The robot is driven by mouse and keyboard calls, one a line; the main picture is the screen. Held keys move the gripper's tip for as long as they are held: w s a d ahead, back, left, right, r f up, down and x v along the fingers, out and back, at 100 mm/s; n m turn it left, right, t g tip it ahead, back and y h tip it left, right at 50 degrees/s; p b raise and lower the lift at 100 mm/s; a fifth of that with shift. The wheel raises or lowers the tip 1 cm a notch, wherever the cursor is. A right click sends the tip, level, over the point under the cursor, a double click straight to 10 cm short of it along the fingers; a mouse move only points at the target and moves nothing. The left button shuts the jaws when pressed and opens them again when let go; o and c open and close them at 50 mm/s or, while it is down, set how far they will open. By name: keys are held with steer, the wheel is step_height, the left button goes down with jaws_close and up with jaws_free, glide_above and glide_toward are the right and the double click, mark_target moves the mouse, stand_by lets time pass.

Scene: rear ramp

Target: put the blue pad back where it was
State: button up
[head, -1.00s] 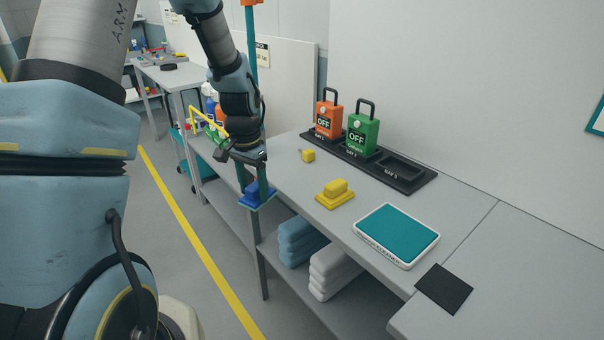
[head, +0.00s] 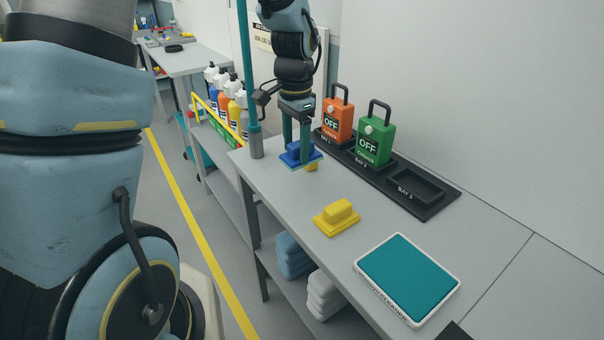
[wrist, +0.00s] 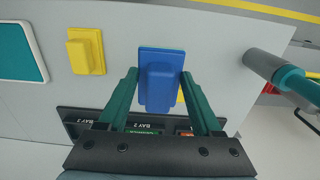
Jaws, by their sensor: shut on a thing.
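The blue pad (head: 301,159), a flat base with a raised grip block, is held in my gripper (head: 298,143) above the grey bench, near its far left end. In the wrist view the pad (wrist: 160,75) sits between the two teal fingers of my gripper (wrist: 160,92), which are shut on its block.
A teal post (head: 256,140) stands at the bench's left edge, close to my gripper. A black tray (head: 436,207) holds orange (head: 338,122) and green (head: 374,143) OFF units; bay 3 is empty. A white-rimmed teal cleaner tray (head: 408,280) lies at front. Bottles (head: 226,95) stand beyond.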

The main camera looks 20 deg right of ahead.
steer(key=shift+f+p, duration=0.8)
steer(key=shift+f, duration=3.2)
steer(key=o, duration=1.3)
steer(key=shift+f, duration=0.1)
